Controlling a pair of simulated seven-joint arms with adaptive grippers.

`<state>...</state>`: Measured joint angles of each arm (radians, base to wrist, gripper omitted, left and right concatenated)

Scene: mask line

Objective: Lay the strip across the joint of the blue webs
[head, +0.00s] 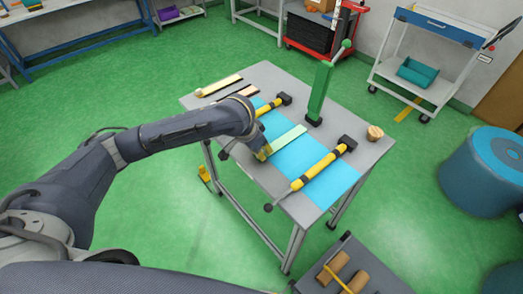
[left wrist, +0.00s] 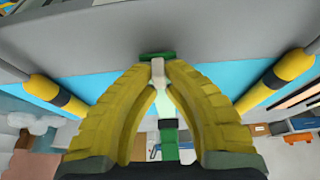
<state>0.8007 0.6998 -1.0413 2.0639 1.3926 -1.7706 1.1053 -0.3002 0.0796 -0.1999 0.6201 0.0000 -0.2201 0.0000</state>
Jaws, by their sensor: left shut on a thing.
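The joint itself cannot be made out. My left gripper (head: 264,153) is at the strip's near end, by the table's near edge. In the left wrist view its yellow fingers (left wrist: 158,75) close on a pale end piece of the strip, with a dark green piece (left wrist: 157,55) just beyond the tips. The strip (left wrist: 165,103) shows between the fingers. My right gripper is not in view.
Yellow bars with black ends (head: 268,107) (head: 322,169) lie across the webs on either side. A green upright lever (head: 320,92) stands at the far edge. Pale strips (head: 222,86) lie at the table's left end, a wooden knob (head: 375,132) at the right.

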